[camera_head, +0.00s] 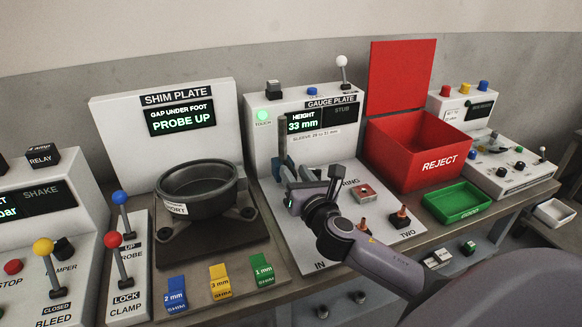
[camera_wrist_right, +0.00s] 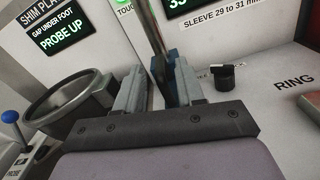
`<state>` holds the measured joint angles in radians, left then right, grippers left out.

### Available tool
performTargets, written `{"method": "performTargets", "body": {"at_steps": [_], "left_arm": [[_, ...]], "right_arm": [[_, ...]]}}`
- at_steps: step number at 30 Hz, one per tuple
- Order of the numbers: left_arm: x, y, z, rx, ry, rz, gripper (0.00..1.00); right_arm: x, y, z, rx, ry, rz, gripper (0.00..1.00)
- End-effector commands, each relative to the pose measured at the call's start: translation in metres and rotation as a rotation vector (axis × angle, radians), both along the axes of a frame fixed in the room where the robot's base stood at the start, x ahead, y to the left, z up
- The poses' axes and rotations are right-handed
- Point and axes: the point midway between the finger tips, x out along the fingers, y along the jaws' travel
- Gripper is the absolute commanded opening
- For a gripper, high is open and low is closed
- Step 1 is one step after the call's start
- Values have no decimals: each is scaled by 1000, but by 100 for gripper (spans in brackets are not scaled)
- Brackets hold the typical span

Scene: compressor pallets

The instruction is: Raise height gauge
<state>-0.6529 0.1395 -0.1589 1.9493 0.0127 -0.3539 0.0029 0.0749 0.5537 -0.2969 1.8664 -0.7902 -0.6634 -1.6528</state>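The height gauge (camera_head: 282,138) is an upright dark post with blue parts at the left of the gauge plate. The display (camera_head: 304,122) reads HEIGHT 33 mm and the green TOUCH lamp (camera_head: 263,115) is lit. My right gripper (camera_head: 290,187) is at the lower part of the gauge. In the right wrist view, its two grey fingers (camera_wrist_right: 158,85) stand apart, with the post and a blue part (camera_wrist_right: 172,62) between them. A gap shows beside the left finger; contact at the right finger cannot be told. My left gripper is not in view.
A dark ring-shaped casting (camera_head: 198,188) stands on the shim plate to the left. A small dark cylinder (camera_wrist_right: 229,78) is right of the fingers. The red reject bin (camera_head: 410,150) and green tray (camera_head: 457,203) stand to the right. Two orange-tipped pegs (camera_head: 401,217) rise from the plate.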

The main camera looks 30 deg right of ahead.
Motion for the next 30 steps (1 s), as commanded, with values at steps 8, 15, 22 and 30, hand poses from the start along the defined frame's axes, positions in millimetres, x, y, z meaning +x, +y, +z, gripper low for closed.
{"method": "performTargets", "body": {"at_steps": [8,15,22,30], "left_arm": [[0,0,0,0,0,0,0],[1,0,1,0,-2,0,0],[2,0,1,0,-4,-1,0],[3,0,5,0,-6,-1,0]], "right_arm": [[25,-6,0,1,0,1,38],[28,-6,0,1,1,1,38],[27,-6,0,1,1,1,0],[31,-5,5,3,-1,4,0]]}}
